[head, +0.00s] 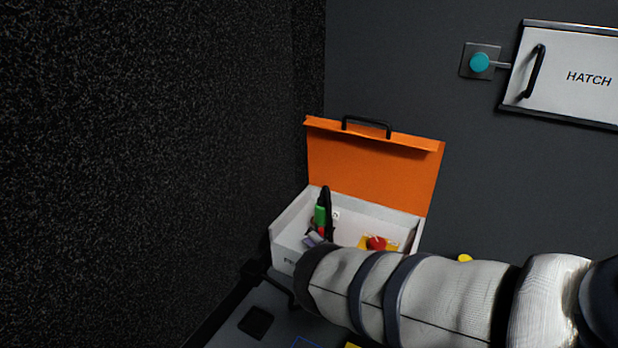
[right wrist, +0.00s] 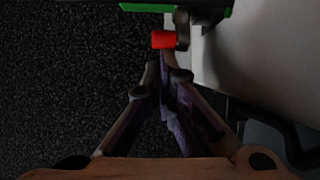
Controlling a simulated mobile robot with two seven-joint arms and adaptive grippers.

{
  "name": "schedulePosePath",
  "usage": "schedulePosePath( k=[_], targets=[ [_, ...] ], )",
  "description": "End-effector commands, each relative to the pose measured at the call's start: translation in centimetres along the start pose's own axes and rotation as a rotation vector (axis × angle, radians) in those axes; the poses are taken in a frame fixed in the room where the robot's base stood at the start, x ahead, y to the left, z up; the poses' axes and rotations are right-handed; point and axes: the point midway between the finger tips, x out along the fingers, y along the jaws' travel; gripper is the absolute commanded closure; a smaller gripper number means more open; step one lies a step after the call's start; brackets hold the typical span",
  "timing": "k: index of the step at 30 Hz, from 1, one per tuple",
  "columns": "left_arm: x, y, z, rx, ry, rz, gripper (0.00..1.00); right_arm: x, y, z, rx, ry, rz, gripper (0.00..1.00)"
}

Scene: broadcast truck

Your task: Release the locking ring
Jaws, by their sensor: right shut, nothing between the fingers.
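A green body (head: 320,215) with a small red cylinder (right wrist: 164,39) at its end stands in an open white box; a dark bracket or clamp sits beside it. The red cylinder may be the locking ring, but I cannot tell for sure. My right arm comes in from the right in the head view, and its gripper (right wrist: 165,72) is shut and empty. In the right wrist view its fingertips are just below the red cylinder; I cannot tell if they touch it. In the head view the arm hides most of the gripper. My left gripper is not in view.
The white box (head: 377,212) has a raised orange lid (head: 370,165) with a black handle. A red knob on a yellow base (head: 376,243) is inside. A dark speckled wall (head: 150,150) is close on the left. A teal button (head: 479,62) and white hatch (head: 560,75) are on the back wall.

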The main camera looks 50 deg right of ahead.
Motion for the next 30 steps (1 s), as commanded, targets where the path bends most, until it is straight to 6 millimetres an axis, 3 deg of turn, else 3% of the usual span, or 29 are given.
schedulePosePath(
  k=[10, 21, 25, 30],
  targets=[
    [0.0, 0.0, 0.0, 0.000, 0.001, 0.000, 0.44, -1.0, -0.1, 0.1, -0.001, -0.002, -0.003, 1.00],
    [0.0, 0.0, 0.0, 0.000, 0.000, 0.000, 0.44, -9.3, -0.1, 0.1, -0.001, -0.003, -0.005, 1.00],
    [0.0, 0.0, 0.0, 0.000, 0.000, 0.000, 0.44, -11.2, -0.1, 0.1, -0.001, -0.002, -0.004, 1.00],
    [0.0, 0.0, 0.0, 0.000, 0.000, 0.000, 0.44, -12.1, 0.0, 0.1, 0.000, -0.001, -0.001, 1.00]
  ],
)
